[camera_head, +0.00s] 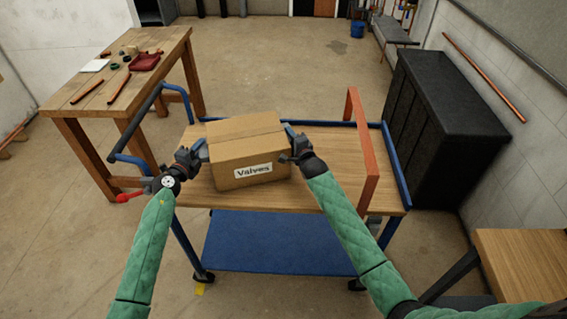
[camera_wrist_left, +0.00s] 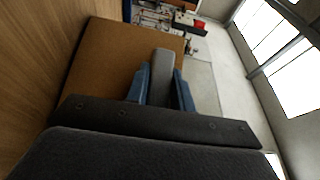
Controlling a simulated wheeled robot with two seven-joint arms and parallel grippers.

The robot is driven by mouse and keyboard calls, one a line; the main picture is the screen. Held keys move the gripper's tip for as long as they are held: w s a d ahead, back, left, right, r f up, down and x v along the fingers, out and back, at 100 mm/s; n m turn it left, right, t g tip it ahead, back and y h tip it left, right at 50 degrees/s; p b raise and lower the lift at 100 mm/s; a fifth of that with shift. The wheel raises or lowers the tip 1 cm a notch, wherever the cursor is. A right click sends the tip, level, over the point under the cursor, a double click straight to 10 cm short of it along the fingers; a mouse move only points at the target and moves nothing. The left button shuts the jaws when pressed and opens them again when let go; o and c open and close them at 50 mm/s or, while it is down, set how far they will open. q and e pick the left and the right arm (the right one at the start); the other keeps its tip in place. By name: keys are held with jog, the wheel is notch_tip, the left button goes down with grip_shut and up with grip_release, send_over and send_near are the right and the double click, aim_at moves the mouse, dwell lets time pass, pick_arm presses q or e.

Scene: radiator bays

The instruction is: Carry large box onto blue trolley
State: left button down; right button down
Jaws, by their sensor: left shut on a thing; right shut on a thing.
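The large box (camera_head: 246,150) is brown cardboard with a taped top and a white label reading "Valves". In the head view it is at the blue trolley's wooden top (camera_head: 335,170), left of middle; I cannot tell whether its base touches the top. My left gripper (camera_head: 202,150) is shut on the box at its left side. My right gripper (camera_head: 290,138) is shut on the box at its right side. In the left wrist view the box (camera_wrist_left: 105,65) fills the space beyond the left fingers (camera_wrist_left: 160,82). The trolley's lower blue shelf (camera_head: 270,242) is empty.
An orange upright frame (camera_head: 362,140) stands at the trolley's right end. A wooden workbench (camera_head: 130,75) with pipes and small parts stands at left. A black cabinet (camera_head: 435,125) stands at right, and a wooden surface (camera_head: 525,262) is at lower right. Floor behind the trolley is clear.

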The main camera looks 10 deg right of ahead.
pick_arm(q)
jog(key=shift+a+f, duration=0.1)
jog(key=shift+f, duration=0.15)
pick_arm(e)
jog(key=shift+f, duration=0.2)
pick_arm(q)
jog(key=c, duration=1.2)
grip_release()
pick_arm(e)
jog(key=c, duration=1.2)
grip_release()
pick_arm(q)
jog(key=o, duration=0.8)
jog(key=shift+r, duration=0.1)
notch_tip(320, 180, up, 10)
